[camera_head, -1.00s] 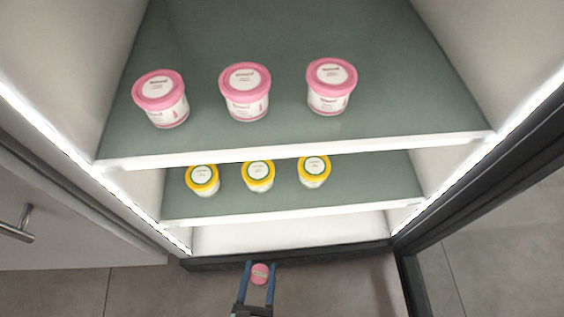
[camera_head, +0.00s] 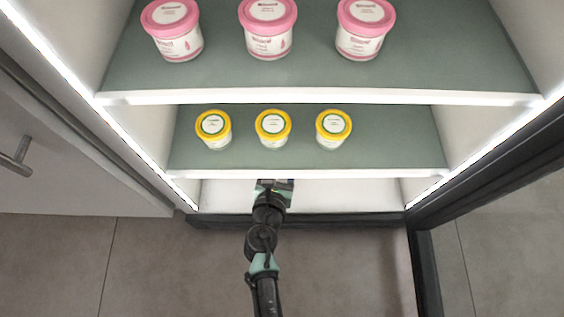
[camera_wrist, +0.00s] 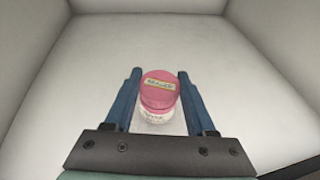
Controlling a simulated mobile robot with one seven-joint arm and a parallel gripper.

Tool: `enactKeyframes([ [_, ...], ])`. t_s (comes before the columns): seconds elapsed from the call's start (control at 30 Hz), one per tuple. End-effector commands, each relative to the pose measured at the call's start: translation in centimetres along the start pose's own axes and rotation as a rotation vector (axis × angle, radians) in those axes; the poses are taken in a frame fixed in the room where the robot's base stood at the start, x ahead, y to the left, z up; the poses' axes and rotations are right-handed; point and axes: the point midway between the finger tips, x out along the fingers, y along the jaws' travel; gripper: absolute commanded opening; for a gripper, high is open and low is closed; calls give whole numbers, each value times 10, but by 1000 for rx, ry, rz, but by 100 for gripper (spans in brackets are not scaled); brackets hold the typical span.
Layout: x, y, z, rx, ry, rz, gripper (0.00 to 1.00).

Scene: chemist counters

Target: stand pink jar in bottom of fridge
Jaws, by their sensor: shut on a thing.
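The pink jar (camera_wrist: 158,92) has a pink lid with a pale label and a white body. In the wrist view it sits between the two blue fingers of my gripper (camera_wrist: 158,90), which is shut on it. Around it are the white floor and walls of the fridge's bottom compartment (camera_wrist: 215,65). In the head view my arm reaches into that bottom compartment (camera_head: 345,194) under the lower shelf. The fingers and the jar are hidden there by the shelf. I cannot tell whether the jar touches the floor.
Three pink-lidded tubs (camera_head: 268,28) stand on the upper shelf (camera_head: 215,75). Three yellow-lidded tubs (camera_head: 273,127) stand on the lower shelf (camera_head: 390,150), just above my arm. The open dark-framed door (camera_head: 428,265) is at right. The compartment floor around the jar looks clear.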

Motion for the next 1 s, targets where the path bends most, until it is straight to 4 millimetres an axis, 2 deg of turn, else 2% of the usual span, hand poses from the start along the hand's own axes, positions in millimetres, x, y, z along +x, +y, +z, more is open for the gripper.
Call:
enactKeyframes([
  [0.03, 0, 0, -9, -2, 2, 1, 0],
  [0.47, 0, 0, -11, -2, 3, 0, 0],
  [0.5, 0, 0, -11, -2, 3, 0, 57],
  [0.63, 0, 0, -10, -2, 3, 0, 81],
  [0.67, 0, 0, -10, -2, 3, 0, 86],
  [1.0, -1, 0, -7, -2, 2, 0, 86],
])
